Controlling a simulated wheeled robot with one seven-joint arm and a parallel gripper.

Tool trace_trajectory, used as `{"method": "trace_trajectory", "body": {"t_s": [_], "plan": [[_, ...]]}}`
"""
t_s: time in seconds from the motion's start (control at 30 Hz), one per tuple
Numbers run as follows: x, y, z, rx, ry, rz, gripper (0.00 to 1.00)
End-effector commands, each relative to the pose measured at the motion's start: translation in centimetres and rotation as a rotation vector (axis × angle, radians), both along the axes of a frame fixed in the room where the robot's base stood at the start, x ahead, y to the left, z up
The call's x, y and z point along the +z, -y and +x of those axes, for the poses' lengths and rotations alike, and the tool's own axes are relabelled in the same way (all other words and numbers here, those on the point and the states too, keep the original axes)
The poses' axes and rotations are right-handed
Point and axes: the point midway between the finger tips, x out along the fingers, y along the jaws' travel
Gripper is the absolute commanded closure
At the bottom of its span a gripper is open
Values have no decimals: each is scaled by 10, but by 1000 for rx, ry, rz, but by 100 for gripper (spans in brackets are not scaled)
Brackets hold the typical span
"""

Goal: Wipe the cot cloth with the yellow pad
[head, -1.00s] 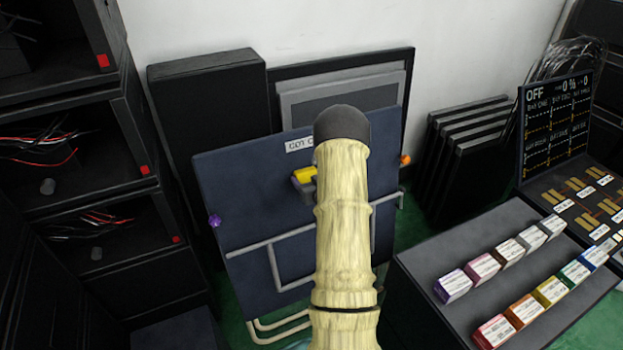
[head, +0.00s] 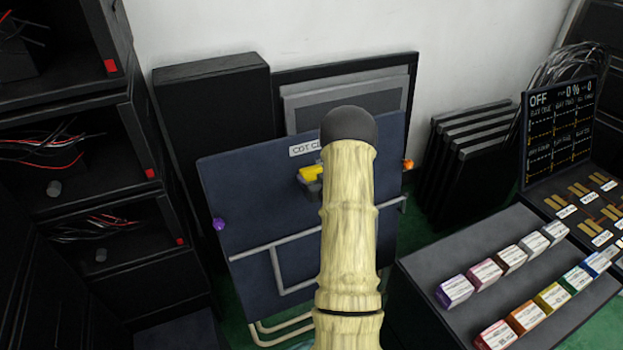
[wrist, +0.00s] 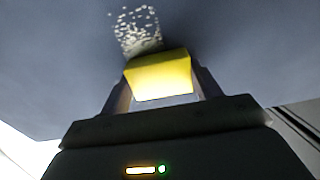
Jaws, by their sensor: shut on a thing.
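The cot cloth (head: 240,205) is a dark blue upright panel with a partly hidden label at its top edge. The yellow pad (head: 313,172) is in front of its upper middle. In the wrist view the yellow pad (wrist: 160,77) sits between the fingers of my gripper (wrist: 160,90), which is shut on it. The pad's far edge is at or very close to the cloth (wrist: 60,60); contact is hard to tell. A patch of pale specks (wrist: 135,30) shows on the cloth just beyond the pad. My arm hides part of the cloth in the head view.
A purple knob (head: 219,224) and an orange knob (head: 407,164) sit at the cloth's side edges. A grey rail (head: 285,243) crosses its lower front. A dark bench with several coloured boxes (head: 455,291) stands at right, and black shelves (head: 100,230) at left.

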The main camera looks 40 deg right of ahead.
Motion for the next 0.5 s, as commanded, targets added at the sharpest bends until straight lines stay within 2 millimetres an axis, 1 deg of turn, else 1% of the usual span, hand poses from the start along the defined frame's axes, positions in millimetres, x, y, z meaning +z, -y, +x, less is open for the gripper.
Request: {"method": "trace_trajectory", "body": {"t_s": [0.03, 0.3, 0.5], "plan": [[0, 5, -1, -2, 1, -2, 55], [0, 23, -7, -1, 1, -1, 55], [0, 27, -8, 0, -1, 0, 55]]}}
